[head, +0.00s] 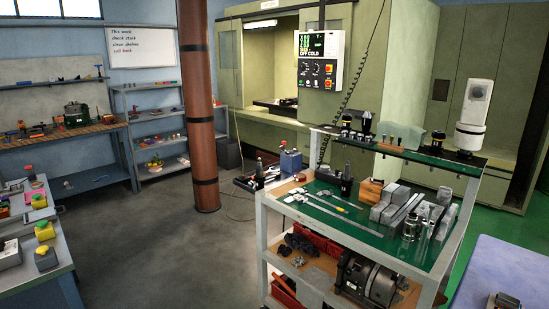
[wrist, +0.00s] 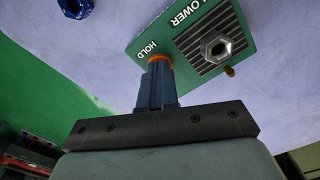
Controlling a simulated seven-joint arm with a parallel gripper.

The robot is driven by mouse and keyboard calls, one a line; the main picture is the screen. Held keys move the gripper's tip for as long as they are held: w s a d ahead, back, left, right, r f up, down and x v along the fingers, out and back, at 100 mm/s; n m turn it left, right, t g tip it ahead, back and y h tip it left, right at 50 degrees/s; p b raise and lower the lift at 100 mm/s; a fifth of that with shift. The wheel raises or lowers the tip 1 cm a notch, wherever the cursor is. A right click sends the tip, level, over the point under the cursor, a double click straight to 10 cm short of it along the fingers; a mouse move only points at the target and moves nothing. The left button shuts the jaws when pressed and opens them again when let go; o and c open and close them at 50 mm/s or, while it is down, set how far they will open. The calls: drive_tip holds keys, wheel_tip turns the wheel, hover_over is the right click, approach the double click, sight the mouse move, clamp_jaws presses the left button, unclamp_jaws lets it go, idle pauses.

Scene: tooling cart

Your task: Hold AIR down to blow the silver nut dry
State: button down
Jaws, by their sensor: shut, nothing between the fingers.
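In the wrist view, my gripper (wrist: 158,68) is shut with nothing in its fingers. Its tips are at an orange round button (wrist: 158,58) beside the word HOLD on a green panel (wrist: 148,28). The tips cover most of the button, so I cannot tell whether it is pressed down. The silver nut (wrist: 217,48) sits on a dark ribbed grille (wrist: 208,35) on the same panel, right of my fingers. Part of the word BLOWER shows above it. No AIR label is readable. My gripper is not clearly visible in the head view.
A blue nut-like part (wrist: 75,8) lies on the pale lavender surface (wrist: 110,55), apart from the panel. A small brass fitting (wrist: 230,71) sticks out at the panel's edge. In the head view, a loaded tooling cart (head: 345,225) stands left of the lavender table (head: 500,270).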

wheel_tip(320, 180, up, 8)
drive_tip(key=shift+f, duration=0.2)
idle(0.8)
